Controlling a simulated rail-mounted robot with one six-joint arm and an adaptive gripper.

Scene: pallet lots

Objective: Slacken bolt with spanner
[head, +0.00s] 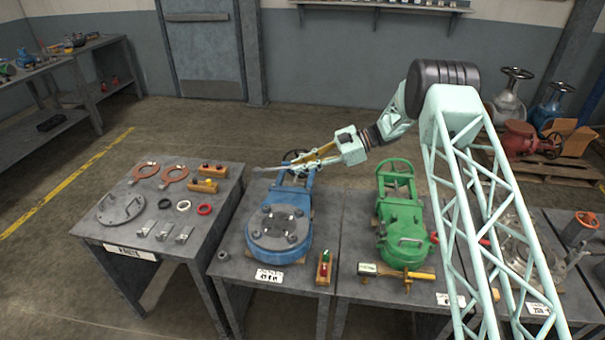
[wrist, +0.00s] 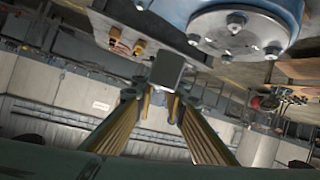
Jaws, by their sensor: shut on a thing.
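The blue valve (head: 280,240) stands on the middle table, with a round grey cover (head: 277,226) held by several bolts on top. The cover and its bolts (wrist: 236,20) also show at the upper right of the wrist view. My gripper (head: 294,164) is shut on a grey spanner (head: 266,168), whose free end points left in the head view. The spanner is in the air above the back of the blue valve, apart from the bolts. In the wrist view a dark block-like part (wrist: 168,70) sits between the fingertips (wrist: 160,96); its link to the spanner is unclear.
A green valve (head: 402,225) stands on the table to the right. A small wooden block with red and green pieces (head: 324,266) lies beside the blue valve. The left table (head: 100,230) holds rings, a grey plate and small parts. The blue valve's handwheel (head: 296,157) is close behind my gripper.

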